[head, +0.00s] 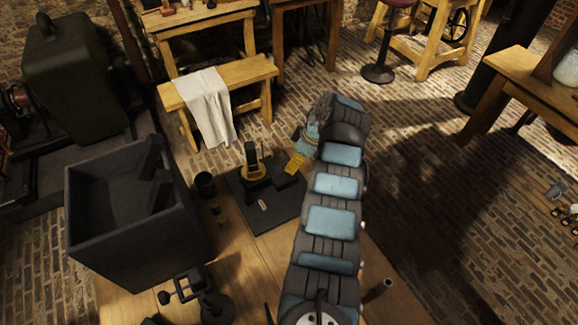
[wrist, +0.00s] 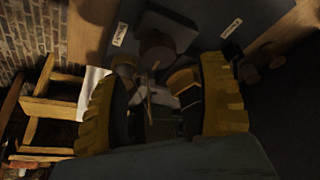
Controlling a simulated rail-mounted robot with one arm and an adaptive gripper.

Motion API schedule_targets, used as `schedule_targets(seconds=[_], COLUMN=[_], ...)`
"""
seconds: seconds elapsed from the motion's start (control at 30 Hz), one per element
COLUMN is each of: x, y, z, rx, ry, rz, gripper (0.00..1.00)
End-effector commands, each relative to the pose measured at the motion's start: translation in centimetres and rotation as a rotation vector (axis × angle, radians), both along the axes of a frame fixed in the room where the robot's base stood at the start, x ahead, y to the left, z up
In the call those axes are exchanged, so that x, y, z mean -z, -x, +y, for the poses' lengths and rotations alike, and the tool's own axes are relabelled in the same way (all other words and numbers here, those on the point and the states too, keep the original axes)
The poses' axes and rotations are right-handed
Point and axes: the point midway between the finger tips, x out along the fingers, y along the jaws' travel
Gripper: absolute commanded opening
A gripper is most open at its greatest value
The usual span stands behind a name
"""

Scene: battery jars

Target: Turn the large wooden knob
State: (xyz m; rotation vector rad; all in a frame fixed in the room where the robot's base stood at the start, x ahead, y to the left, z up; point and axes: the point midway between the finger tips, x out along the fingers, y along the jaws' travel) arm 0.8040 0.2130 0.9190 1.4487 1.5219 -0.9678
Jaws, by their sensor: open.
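The dark baseplate (head: 275,215) lies on the wooden table and carries a black upright device with a yellow-orange part (head: 256,172). I cannot tell surely whether that part belongs to the device or to my far finger. My gripper (head: 285,163) reaches down over the right side of the plate. In the wrist view its two ribbed yellow fingers are apart. Between and just beyond them are a round dark-brown knob-like piece (wrist: 157,48) and a small wood-coloured piece (wrist: 184,78). The picture is dim; I cannot tell surely which is the large wooden knob, or whether the fingers touch anything.
A large black open box (head: 130,210) stands left of the baseplate. A small dark cup (head: 205,184) sits between them. A black metal stand (head: 215,305) is at the table's front. A wooden bench with a white cloth (head: 207,100) is behind.

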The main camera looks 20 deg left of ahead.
Motion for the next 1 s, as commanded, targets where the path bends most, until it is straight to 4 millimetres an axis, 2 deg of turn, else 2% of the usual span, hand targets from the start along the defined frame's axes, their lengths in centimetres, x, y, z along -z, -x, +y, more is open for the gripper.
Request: schedule_targets(seconds=[0.13,0.4,0.93,1.0], x=[2.1,3.9,4.4,4.4], y=[0.2,0.1,0.1,0.1], z=[0.8,1.6,1.8,1.8], rx=[0.0,-0.001,0.0,0.0], ry=[0.002,0.0,0.0,0.0], rz=[0.003,0.002,0.0,0.0], gripper=[0.73,0.73,0.72,0.52])
